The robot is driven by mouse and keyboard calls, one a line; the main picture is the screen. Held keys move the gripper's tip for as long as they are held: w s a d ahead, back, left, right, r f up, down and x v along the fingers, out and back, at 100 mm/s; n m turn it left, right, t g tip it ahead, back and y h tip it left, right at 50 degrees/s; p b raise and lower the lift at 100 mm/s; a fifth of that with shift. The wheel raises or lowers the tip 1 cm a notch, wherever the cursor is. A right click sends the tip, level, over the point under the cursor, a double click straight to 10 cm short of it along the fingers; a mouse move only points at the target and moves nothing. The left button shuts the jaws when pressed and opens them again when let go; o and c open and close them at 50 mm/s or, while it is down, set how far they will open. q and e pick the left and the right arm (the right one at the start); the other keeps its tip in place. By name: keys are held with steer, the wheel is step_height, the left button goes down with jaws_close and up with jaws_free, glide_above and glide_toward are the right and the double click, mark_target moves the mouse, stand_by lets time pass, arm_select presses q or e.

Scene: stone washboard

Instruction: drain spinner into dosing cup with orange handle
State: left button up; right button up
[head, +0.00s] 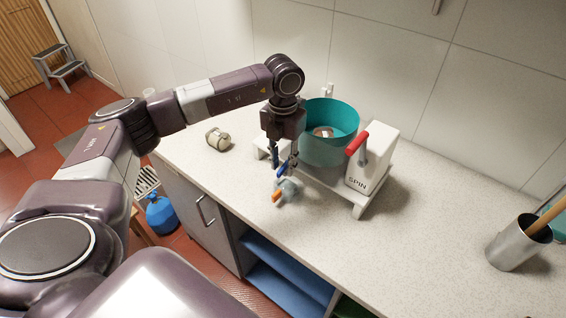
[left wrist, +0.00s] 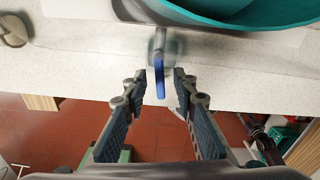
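The spinner has a teal drum (head: 330,120) on a white base marked SPIN (head: 370,165), with a red-gripped lever (head: 357,143). A blue tap lever (head: 282,169) is at its front; it also shows in the left wrist view (left wrist: 160,84). A small translucent dosing cup (head: 291,187) with an orange handle (head: 277,196) stands on the counter just below the tap. My left gripper (head: 282,166) is open, pointing down at the tap, its fingers on either side of the blue lever with gaps showing. The cup's contents cannot be made out. My right gripper is out of view.
A beige jar-like object (head: 218,138) lies on the speckled counter (head: 430,235) left of the spinner. A metal canister (head: 518,243) with a wooden-handled tool stands at the right. The counter between is clear. A blue container (head: 161,215) is on the floor.

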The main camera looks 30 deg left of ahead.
mark_target(283, 167)
arm_select(q)
step_height(283, 167, up, 12)
stand_by(0.6)
stand_by(0.5)
